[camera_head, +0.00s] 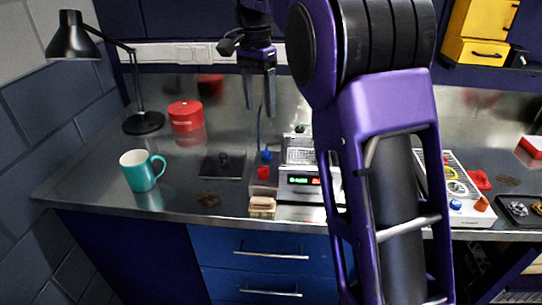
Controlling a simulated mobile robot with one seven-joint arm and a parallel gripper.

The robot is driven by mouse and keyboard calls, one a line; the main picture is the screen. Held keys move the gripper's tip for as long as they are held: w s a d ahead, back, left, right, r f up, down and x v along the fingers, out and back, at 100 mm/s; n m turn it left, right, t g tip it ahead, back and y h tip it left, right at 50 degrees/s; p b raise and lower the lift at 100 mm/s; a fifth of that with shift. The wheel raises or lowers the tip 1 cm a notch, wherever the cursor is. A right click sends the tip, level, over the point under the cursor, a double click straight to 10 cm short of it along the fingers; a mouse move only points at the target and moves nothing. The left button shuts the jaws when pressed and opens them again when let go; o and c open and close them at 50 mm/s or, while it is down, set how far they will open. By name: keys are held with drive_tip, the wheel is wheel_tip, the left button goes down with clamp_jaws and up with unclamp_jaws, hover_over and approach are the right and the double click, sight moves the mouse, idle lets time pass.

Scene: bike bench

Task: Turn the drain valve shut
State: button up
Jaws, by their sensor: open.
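A grey machine (308,188) with a lit green display and a mesh-topped upper part stands on the steel bench, partly behind my arm. At its left side are a small red part (263,173) and a small blue part (266,156). Either could be the drain valve's handle; the view is too small to tell, or to show how it is turned. My gripper (259,110) hangs above and behind them, fingers pointing down, open and empty. It is apart from the machine.
A teal mug (138,171), a red tin (185,116), a black lamp (143,122) and a dark plate (222,164) stand to the left. A tan block (262,206) lies at the front edge.

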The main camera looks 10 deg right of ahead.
sight(263, 167)
drive_tip(key=f+b, duration=0.1)
drive_tip(key=f, duration=0.4)
drive_tip(key=f+b, duration=0.1)
drive_tip(key=f, duration=0.5)
drive_tip(key=s+f+b, duration=0.1)
drive_tip(key=f, duration=0.5)
drive_tip(key=shift+d+f, duration=0.1)
drive_tip(key=shift+f, duration=0.1)
drive_tip(key=shift+c, duration=0.3)
clamp_jaws()
